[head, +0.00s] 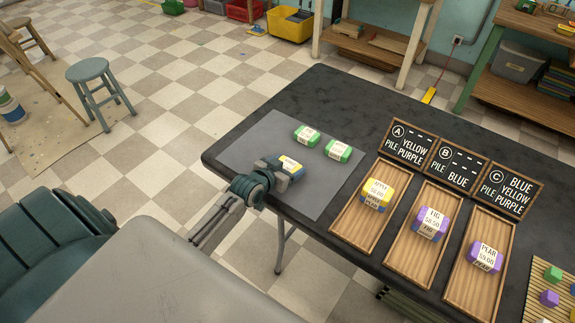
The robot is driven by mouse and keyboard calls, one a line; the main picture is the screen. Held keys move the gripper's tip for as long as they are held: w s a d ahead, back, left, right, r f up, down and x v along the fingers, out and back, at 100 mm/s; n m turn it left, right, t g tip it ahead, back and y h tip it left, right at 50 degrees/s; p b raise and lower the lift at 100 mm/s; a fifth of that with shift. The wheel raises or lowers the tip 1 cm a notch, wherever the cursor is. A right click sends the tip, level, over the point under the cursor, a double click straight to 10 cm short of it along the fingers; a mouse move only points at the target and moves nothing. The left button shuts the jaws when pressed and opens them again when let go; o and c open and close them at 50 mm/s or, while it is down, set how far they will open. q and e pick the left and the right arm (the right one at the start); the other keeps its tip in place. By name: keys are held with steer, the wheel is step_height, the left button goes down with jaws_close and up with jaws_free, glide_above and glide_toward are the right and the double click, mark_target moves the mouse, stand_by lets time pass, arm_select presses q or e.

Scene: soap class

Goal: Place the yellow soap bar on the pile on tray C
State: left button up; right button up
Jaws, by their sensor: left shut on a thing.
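My left gripper (283,172) is at the grey mat and shut on a yellow soap bar (291,162) with a white label. Some blue shows just below the yellow; the gripper hides part of it, and I cannot tell whether it is a second bar. Tray C (456,290), the wooden tray at the right, holds a pile (485,254) with a labelled purple bar on top. Its lower part also looks purple. The chalkboard sign C (511,190) reads pile, blue, yellow, purple. My right gripper is not in view.
Two green bars (306,135) lie on the grey mat (262,135). Tray A (349,232) holds a yellow-topped pile (377,193). Tray B (411,266) holds a purple-topped pile (431,222). Signs stand behind the trays. Coloured cubes (550,297) sit on a slatted mat at the right.

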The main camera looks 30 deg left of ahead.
arm_select(q)
steer(key=shift+f, duration=0.1)
steer(key=o, duration=1)
